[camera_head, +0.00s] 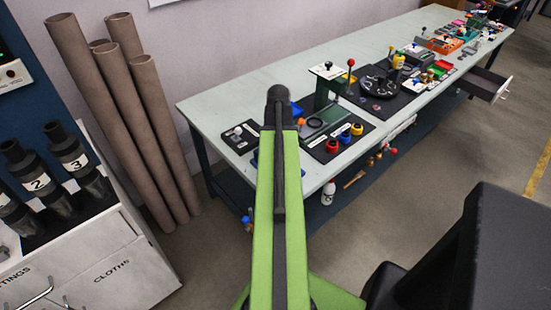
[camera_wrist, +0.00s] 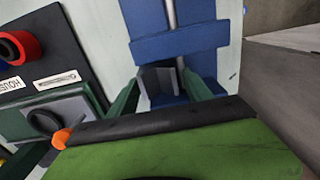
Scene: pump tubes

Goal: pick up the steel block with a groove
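The steel block with a groove appears to be the small grey block (camera_wrist: 156,79) in the wrist view. It sits at a blue holder (camera_wrist: 180,43), with a thin steel rod (camera_wrist: 170,14) behind it. My gripper (camera_wrist: 161,80) has dark green fingers either side of the block. The left finger is close to the block's left side; blue shows between the block and the right finger. The gripper looks open, and I cannot tell if a finger touches the block. In the head view my arm hides the block and gripper; only a blue edge (camera_head: 254,160) shows.
A long pale workbench (camera_head: 222,105) holds dark mats, a green press (camera_head: 326,90) and coloured rings. In the wrist view a fixture with an orange knob (camera_wrist: 61,138) stands left. Brown tubes (camera_head: 85,75) and a cabinet (camera_head: 110,270) stand left of the bench. A drawer (camera_head: 485,85) is open.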

